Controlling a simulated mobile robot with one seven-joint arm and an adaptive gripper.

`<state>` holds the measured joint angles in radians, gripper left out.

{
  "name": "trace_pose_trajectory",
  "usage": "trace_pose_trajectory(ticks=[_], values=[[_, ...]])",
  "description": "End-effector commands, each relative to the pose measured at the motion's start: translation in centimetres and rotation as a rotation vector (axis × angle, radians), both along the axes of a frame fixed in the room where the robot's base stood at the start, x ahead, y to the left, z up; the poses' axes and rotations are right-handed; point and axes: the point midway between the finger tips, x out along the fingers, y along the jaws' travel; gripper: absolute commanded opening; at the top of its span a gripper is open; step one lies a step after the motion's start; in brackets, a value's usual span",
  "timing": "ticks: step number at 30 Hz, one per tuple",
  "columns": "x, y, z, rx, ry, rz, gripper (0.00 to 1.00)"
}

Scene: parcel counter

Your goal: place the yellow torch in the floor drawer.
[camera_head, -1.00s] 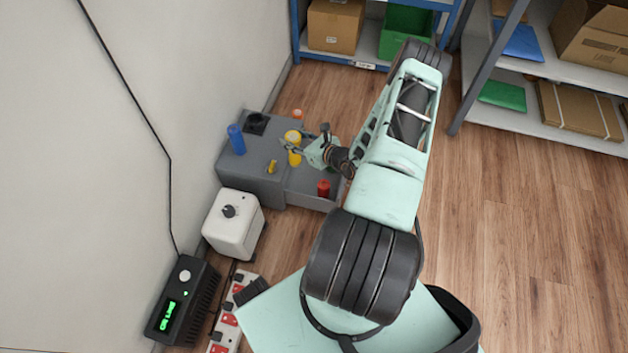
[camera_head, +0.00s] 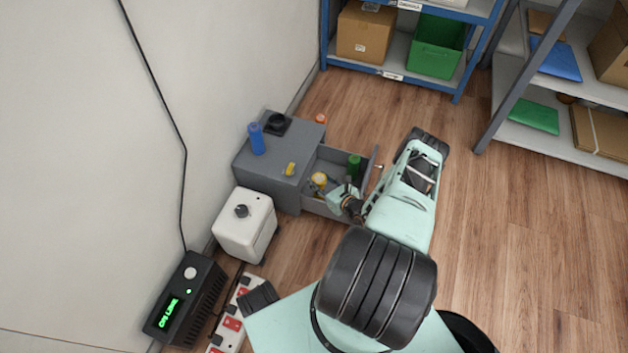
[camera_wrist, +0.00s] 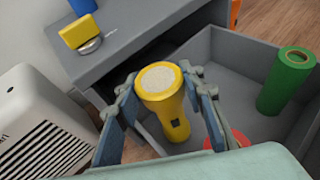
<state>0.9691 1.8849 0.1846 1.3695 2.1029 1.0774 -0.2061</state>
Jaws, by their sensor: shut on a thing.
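The yellow torch (camera_head: 319,179) is upright in my gripper (camera_head: 335,190), its round pale lens facing up. In the wrist view the torch (camera_wrist: 172,108) stands between both fingers of my gripper (camera_wrist: 168,95), which is shut on it. The grey floor drawer (camera_head: 372,164) is pulled open from a grey cabinet. The torch is at the drawer's near-left part, low over or inside it; I cannot tell whether its lower end touches the drawer floor. The drawer (camera_wrist: 238,88) also shows in the wrist view.
A green cylinder (camera_wrist: 288,80) stands in the drawer's far corner. A red item (camera_wrist: 238,139) is partly hidden behind my finger. A blue cylinder (camera_head: 256,139) and a small yellow item (camera_head: 290,169) are on the cabinet top (camera_head: 265,172). A white box (camera_head: 244,226) stands beside the cabinet.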

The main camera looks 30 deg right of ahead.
Motion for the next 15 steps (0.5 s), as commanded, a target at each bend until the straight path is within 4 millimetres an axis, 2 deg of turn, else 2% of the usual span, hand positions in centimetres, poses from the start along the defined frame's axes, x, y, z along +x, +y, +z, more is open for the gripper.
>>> trace_pose_trajectory(ticks=[1,5,8,13,15], values=[[0.1,0.0,-0.7,-0.002,-0.002,0.001,0.00],[0.3,0.0,-0.9,-0.002,-0.003,0.001,0.00],[1.3,0.1,-1.0,-0.001,-0.003,0.002,0.00],[4.4,0.5,-1.1,-0.002,-0.004,0.003,0.00],[4.1,0.4,-2.1,-0.002,0.000,0.001,0.00]])
